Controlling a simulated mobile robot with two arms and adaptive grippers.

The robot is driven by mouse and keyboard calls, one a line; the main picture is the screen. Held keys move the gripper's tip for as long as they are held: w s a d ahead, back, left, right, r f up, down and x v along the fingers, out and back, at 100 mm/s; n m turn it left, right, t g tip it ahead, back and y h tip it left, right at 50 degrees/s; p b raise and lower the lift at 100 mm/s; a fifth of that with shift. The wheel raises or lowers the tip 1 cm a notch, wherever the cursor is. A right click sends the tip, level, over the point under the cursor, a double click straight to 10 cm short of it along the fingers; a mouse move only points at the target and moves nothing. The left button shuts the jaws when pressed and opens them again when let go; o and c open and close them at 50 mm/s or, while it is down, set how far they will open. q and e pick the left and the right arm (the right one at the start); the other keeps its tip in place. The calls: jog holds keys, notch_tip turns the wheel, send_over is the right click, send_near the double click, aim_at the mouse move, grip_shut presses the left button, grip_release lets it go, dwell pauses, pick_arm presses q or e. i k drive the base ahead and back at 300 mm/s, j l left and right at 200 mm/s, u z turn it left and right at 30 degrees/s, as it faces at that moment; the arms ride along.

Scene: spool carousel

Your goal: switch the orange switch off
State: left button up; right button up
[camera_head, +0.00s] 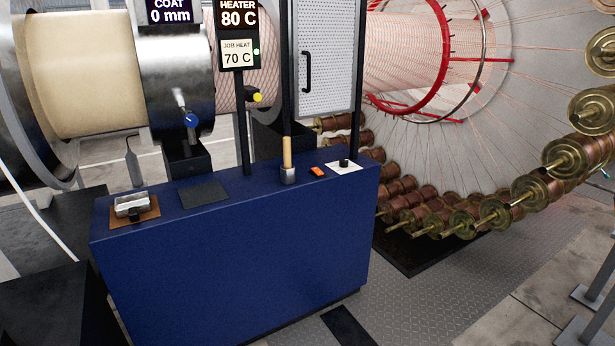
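The orange switch (317,171) is a small bright orange rocker on the top of a blue cabinet (235,255), toward its right end. It sits between an upright wooden-handled tool in a metal cup and a white plate with a black knob. Its on or off position is too small to tell. Neither of my grippers shows in the head view.
On the cabinet top are the wooden handle (287,152), the white plate (344,168), a dark pad (204,194) and a metal block on a brown board (135,208). A sign post (242,120) rises behind. Copper spools (480,212) ring the right side. Metal floor (440,290) lies clear right of the cabinet.

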aim_at(316, 170)
jog(key=i+l, duration=0.65)
jog(key=i, duration=0.15)
jog(key=i+l, duration=1.35)
jog(key=i, duration=0.25)
jog(key=l+z, duration=0.05)
